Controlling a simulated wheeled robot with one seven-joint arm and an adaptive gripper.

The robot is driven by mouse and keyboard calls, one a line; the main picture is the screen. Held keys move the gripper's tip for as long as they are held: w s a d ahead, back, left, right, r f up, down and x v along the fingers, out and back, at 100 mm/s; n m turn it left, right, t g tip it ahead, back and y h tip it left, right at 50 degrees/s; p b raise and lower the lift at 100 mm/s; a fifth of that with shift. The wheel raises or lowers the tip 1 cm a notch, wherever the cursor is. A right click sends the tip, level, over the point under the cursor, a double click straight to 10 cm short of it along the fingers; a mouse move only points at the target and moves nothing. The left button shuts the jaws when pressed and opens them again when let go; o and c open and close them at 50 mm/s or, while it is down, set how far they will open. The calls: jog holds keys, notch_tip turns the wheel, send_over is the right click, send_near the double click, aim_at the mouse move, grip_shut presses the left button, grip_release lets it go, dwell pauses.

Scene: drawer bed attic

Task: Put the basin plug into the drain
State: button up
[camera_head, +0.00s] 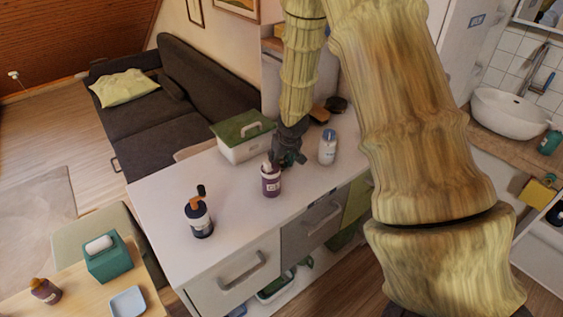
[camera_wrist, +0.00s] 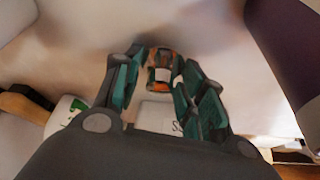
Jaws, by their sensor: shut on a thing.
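My gripper (camera_head: 287,157) is low over the white counter, just behind the purple bottle (camera_head: 271,182). In the wrist view my gripper (camera_wrist: 158,72) is shut on a small orange and dark thing (camera_wrist: 160,72) between its fingertips. I cannot tell from its look whether this is the basin plug. The white basin (camera_head: 512,112) stands on a wooden top at the far right. Its drain does not show from here.
The white counter (camera_head: 165,203) also bears a dark bottle with orange (camera_head: 199,219), a green-lidded box (camera_head: 243,138) and a white jar (camera_head: 327,149). A purple surface (camera_wrist: 290,45) is close at right in the wrist view. A teal tissue box (camera_head: 109,262) stands front left.

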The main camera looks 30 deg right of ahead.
jog(key=shift+r, duration=0.1)
jog(key=shift+r+b, duration=0.4)
jog(key=shift+r, duration=0.85)
jog(key=s+b, duration=0.1)
jog(key=s, duration=0.4)
jog(key=s+r+b, duration=0.1)
jog(key=s, duration=0.4)
jog(key=s+d+r+b, duration=0.1)
jog(key=s, duration=0.5)
jog(key=shift+r+b, duration=0.15)
jog(key=shift+b, duration=0.25)
